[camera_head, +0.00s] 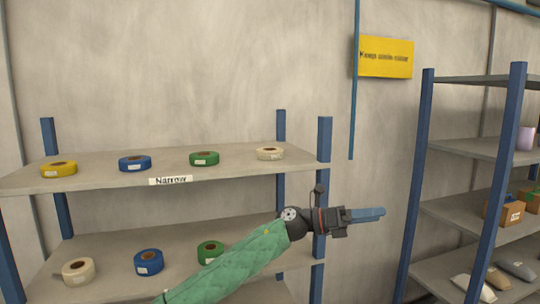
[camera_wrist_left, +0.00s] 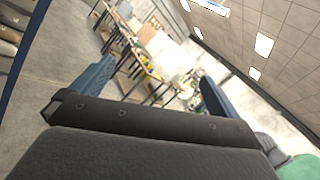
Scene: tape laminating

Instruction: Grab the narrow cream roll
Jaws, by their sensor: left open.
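The narrow cream roll (camera_head: 269,153) lies flat at the right end of the upper shelf (camera_head: 100,172), which carries a "Narrow" label (camera_head: 170,181). My left gripper (camera_head: 380,213) is below and to the right of that roll, beyond the shelf's right post, pointing right. It is apart from the roll. In the left wrist view its two blue fingers (camera_wrist_left: 152,80) stand wide apart with nothing between them. The roll does not show in the left wrist view. My right gripper is not in view.
Green (camera_head: 204,158), blue (camera_head: 135,163) and yellow (camera_head: 59,169) rolls share the upper shelf. Another cream roll (camera_head: 78,271) lies on the lower shelf with blue and green ones. A blue post (camera_head: 322,160) stands at the shelf's right corner. A second rack (camera_head: 497,190) stands at right.

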